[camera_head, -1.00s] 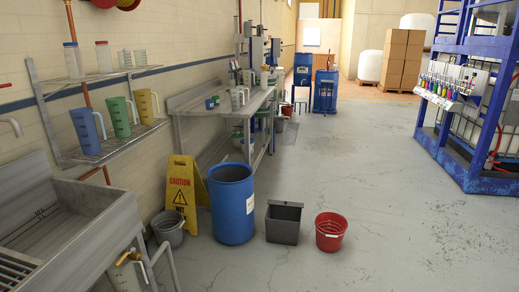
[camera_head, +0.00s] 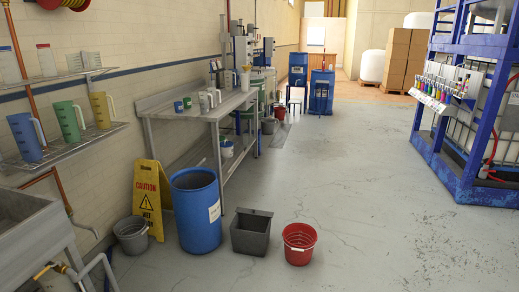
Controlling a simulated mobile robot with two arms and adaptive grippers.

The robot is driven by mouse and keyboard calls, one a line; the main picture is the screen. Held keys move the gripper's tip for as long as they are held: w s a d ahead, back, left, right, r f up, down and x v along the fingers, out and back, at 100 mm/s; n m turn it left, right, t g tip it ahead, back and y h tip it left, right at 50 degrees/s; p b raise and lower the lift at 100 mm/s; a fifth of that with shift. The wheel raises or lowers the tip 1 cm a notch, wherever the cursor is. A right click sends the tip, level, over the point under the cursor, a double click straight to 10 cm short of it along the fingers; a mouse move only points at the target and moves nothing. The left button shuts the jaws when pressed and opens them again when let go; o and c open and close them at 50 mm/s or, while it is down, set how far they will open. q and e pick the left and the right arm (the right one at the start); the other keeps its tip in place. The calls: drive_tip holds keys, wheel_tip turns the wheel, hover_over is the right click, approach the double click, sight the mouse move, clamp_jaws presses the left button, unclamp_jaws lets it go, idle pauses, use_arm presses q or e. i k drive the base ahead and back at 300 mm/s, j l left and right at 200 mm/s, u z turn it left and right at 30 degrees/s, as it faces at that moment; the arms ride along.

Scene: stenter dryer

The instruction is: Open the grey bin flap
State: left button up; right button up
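The grey bin (camera_head: 251,232) is a dark grey, squarish container standing on the floor between the blue drum (camera_head: 196,212) and the red bucket (camera_head: 299,243). It has a raised back edge at its top. From here I cannot clearly tell whether its flap is open or shut. Neither of my grippers is in view.
A grey bucket (camera_head: 132,235) and a yellow caution sign (camera_head: 150,200) stand left of the drum. A sink (camera_head: 40,240) fills the lower left, and a metal workbench (camera_head: 190,108) runs along the wall. The floor in front and to the right is clear.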

sight(242, 210)
drive_tip(key=i+l, duration=0.25)
drive_tip(key=i, duration=0.25)
drive_tip(key=i+l, duration=0.25)
drive_tip(key=i, duration=0.25)
drive_tip(key=i+l, duration=0.25)
drive_tip(key=i, duration=0.2)
drive_tip(key=z, duration=0.05)
